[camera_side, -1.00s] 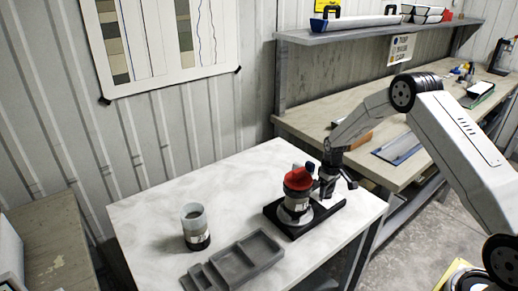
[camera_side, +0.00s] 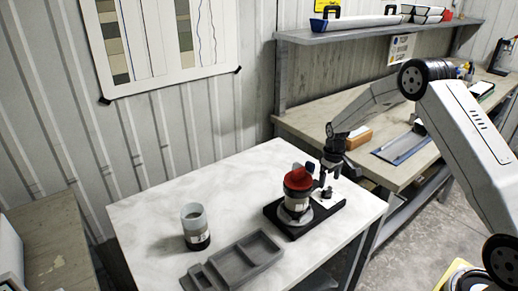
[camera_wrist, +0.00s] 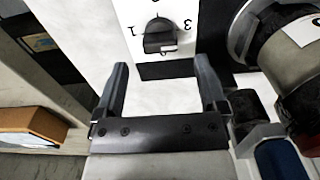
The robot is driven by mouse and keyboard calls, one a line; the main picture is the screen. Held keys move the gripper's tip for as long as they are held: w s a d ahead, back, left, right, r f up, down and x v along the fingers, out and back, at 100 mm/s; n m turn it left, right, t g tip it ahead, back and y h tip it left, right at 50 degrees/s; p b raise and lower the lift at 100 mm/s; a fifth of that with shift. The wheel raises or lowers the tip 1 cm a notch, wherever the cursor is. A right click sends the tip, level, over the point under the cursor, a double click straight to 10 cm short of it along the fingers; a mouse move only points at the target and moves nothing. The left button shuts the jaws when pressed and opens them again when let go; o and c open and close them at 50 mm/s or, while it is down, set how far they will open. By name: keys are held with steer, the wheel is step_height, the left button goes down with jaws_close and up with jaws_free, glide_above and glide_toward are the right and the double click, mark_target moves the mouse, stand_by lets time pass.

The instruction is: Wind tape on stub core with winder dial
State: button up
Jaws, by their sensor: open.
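The winder has a black base (camera_side: 338,213) on the white table. A core with a red top (camera_side: 298,180) and a pale label stands upright on it; its label and side show at the right of the wrist view (camera_wrist: 303,68). The winder dial (camera_wrist: 160,36) is a dark knob on a white plate, with 1 at its left and 3 at its right. The number at the top is cut off. My gripper (camera_side: 327,188) is above the plate beside the core. In the wrist view my gripper (camera_wrist: 162,72) is open and empty, its fingers apart just below the dial.
A translucent cup (camera_side: 194,226) with a dark lower part stands left on the table. A grey compartment tray (camera_side: 250,262) lies at the front. A dark blue part (camera_wrist: 280,160) is close to my right finger. The table's middle is clear.

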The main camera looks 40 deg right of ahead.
mark_target(327, 188)
steer(key=shift+r, duration=1.5)
steer(key=shift+w+r, duration=0.15)
steer(key=shift+r, duration=0.3)
steer(key=a+r+m+t, duration=0.2)
steer(key=a+r, duration=0.2)
steer(key=r, duration=0.5)
steer(key=s+a+n, duration=0.1)
steer(key=s+a, duration=0.6)
steer(key=s, duration=0.3)
steer(key=s+a+n, duration=0.1)
steer(key=s+a, duration=0.6)
steer(key=s, duration=0.4)
steer(key=shift+a+f+t, duration=0.15)
steer(key=shift+f+t, duration=0.15)
steer(key=shift+f, duration=0.15)
